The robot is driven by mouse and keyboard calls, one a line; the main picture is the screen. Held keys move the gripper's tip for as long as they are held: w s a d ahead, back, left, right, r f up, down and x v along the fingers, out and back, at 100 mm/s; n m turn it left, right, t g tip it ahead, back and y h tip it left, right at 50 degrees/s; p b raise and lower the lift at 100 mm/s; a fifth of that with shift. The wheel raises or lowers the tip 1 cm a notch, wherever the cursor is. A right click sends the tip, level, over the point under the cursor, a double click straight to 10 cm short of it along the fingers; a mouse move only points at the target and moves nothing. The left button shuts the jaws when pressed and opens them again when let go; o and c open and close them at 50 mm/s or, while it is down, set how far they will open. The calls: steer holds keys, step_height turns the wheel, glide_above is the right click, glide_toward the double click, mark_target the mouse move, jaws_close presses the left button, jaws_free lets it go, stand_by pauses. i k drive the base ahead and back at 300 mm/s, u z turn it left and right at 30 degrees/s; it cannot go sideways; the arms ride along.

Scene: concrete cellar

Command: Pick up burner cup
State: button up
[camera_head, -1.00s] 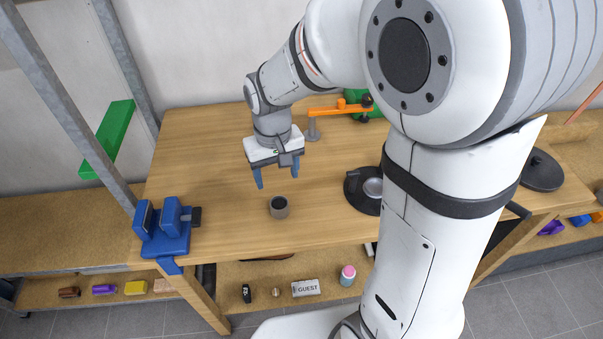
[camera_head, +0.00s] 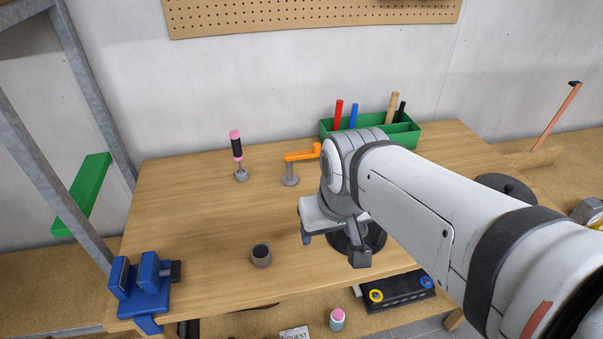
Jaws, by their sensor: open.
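A small grey cup (camera_head: 261,257), the only open cup I can make out, stands upright on the wooden workbench (camera_head: 200,215) near its front edge. My gripper (camera_head: 328,243) is to the right of the cup, above the bench and apart from it. Its jaws are open and empty. One blue finger shows; the other is hidden behind a grey part of the gripper. Behind it, a round black base (camera_head: 374,240) on the bench is partly covered by my gripper.
A blue vise (camera_head: 142,285) is clamped at the bench's front left. A pink-and-black tool (camera_head: 236,146) and an orange piece on a grey stand (camera_head: 290,178) are behind. A green tool box (camera_head: 408,141) stands at the back. The bench left of the cup is clear.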

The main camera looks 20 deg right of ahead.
mark_target(261, 254)
steer(key=z, duration=1.85)
steer(key=k, duration=2.05)
steer(key=u, duration=0.55)
steer(key=i, duration=1)
steer(key=u, duration=0.1)
